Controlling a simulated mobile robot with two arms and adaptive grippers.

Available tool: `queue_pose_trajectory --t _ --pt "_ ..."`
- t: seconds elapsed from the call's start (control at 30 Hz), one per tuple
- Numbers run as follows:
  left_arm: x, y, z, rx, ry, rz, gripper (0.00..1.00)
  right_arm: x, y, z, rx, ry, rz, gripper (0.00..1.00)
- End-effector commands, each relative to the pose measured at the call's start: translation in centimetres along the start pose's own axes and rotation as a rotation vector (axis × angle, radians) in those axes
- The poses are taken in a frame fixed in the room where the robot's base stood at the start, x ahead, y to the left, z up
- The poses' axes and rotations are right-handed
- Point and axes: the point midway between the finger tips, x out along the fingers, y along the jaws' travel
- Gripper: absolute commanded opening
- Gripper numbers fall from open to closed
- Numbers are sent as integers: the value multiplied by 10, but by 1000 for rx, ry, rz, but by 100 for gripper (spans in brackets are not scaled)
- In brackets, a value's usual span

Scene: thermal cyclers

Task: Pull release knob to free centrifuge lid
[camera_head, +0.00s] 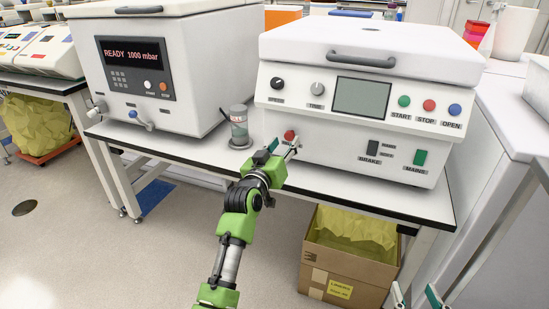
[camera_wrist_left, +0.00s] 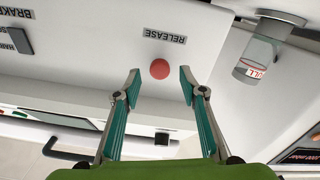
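The white centrifuge (camera_head: 330,125) stands on the bench, its lid (camera_head: 370,42) down. The round red release knob (camera_head: 290,135) is low on the left of its front panel. In the left wrist view the knob (camera_wrist_left: 160,69) shows next to an upside-down RELEASE label (camera_wrist_left: 164,36). My left gripper (camera_head: 284,146) is at the knob. In the wrist view its two fingers (camera_wrist_left: 161,76) are apart, one on each side of the knob, with gaps to it. My right gripper (camera_head: 417,296) shows only in part at the bottom edge, its fingers apart and empty.
A vacuum oven-like unit (camera_head: 180,65) reading READY 1000 mbar is further left. A cardboard box with a yellow bag (camera_head: 335,275) sits under the bench (camera_head: 405,200).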

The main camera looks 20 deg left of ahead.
Motion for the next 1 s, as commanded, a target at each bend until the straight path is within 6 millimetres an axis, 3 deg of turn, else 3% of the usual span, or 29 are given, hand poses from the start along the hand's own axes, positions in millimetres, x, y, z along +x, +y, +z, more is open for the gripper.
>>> queue_pose_trajectory --t 0.3,0.5,1.0 --pt "-60 0 1 0 -1 -1 38 0 0 0 0 0 0 40" --pt "-86 -1 1 0 -1 -1 38 0 0 0 0 0 0 40" --pt "-94 0 0 0 0 0 38 0 0 0 0 0 1 40"
